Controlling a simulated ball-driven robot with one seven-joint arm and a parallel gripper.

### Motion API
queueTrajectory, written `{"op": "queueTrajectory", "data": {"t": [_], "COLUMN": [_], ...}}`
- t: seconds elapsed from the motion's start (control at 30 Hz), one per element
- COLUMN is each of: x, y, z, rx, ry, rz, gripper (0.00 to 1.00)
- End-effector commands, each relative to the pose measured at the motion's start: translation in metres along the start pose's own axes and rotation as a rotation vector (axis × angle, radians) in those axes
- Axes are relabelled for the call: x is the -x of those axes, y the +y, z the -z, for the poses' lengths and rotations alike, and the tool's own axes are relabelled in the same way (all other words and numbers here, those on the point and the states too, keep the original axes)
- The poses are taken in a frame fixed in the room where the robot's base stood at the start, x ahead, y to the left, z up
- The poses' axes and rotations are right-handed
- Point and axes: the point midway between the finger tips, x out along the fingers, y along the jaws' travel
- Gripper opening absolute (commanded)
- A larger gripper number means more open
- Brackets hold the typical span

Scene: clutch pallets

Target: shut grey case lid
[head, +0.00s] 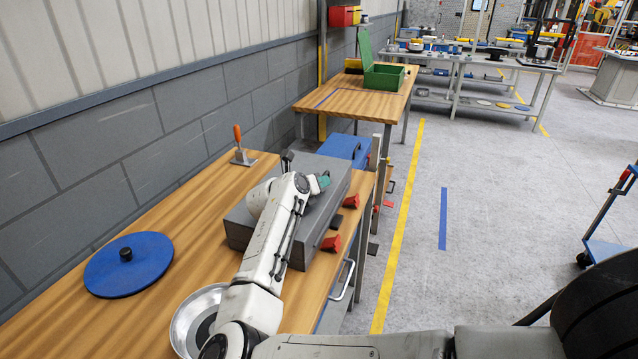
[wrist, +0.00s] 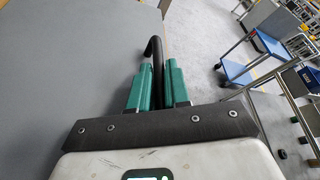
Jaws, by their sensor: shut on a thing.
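The grey case (head: 240,233) stands on the wooden workbench, with red latches (head: 331,244) along its right side. Its grey lid (head: 328,166) looks flat and low over the case; my arm hides part of it, and I cannot tell whether it is fully seated. My gripper (head: 320,183) is over the lid near its right edge. In the wrist view my gripper (wrist: 158,72) has its green fingers on both sides of a black bent handle (wrist: 154,46) and is shut on it. Grey lid surface (wrist: 70,70) fills the left of that view.
On the workbench (head: 185,215) are a blue disc (head: 128,268) with a black knob, a metal bowl (head: 183,322) beside my arm, and an orange-handled tool (head: 240,150). A blue case (head: 343,147) lies beyond the grey one. A green open box (head: 383,78) stands farther back.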

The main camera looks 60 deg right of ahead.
Motion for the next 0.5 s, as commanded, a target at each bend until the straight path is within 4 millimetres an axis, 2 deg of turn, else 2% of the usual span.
{"op": "queueTrajectory", "data": {"t": [0.07, 0.1, 0.17, 0.5], "x": [-0.0023, -0.0025, -0.0025, 0.0039], "y": [0.0009, 0.0009, 0.001, 0.0013], "z": [0.0069, 0.0073, 0.0073, 0.0046], "rx": [0.007, 0.007, 0.007, 0.006], "ry": [0.012, 0.013, 0.013, 0.007], "rz": [0.001, 0.001, 0.002, 0.001], "gripper": [0.0, 0.18, 0.23, 0.23]}}
